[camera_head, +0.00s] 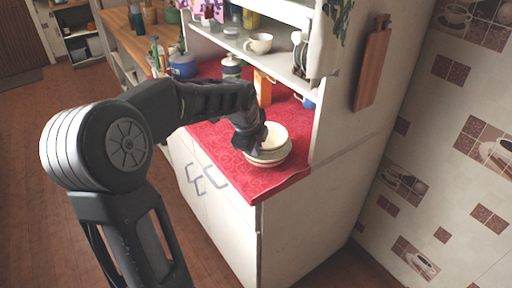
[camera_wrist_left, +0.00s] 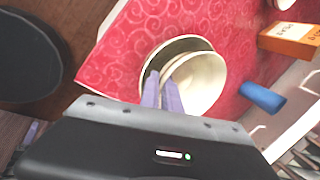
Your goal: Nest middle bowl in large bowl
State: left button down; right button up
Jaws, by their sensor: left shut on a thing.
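The middle bowl (camera_head: 276,136), cream and round, is at the right end of the red counter, over the large bowl (camera_head: 283,157). In the left wrist view the middle bowl (camera_wrist_left: 205,85) sits tilted partly within the rim of the large bowl (camera_wrist_left: 177,46), whose darker inside shows at one side. My left gripper (camera_head: 257,147) is at the near-left rim of the bowls. Its two fingers (camera_wrist_left: 162,92) are close together on the middle bowl's rim. Whether the middle bowl touches the large bowl's bottom is hidden. My right gripper is in neither view.
An orange box (camera_head: 263,87) stands behind the bowls, with a blue item (camera_wrist_left: 263,97) near it. A lidded jar (camera_head: 231,66) and a blue pot (camera_head: 183,65) stand farther back. A cabinet side panel rises at the right. Red cloth left of the bowls is clear.

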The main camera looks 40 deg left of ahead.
pick_arm(q)
jog(key=shift+f+b, duration=1.05)
jog(key=shift+f, duration=0.15)
dwell(1.5)
jog(key=c, duration=1.5)
grip_release()
jog(key=shift+s+f, duration=0.1)
jog(key=shift+s+r, duration=0.1)
jog(key=shift+r, duration=0.25)
jog(key=b+v, duration=0.1)
jog(key=v, duration=0.6)
jog(key=shift+r, duration=0.2)
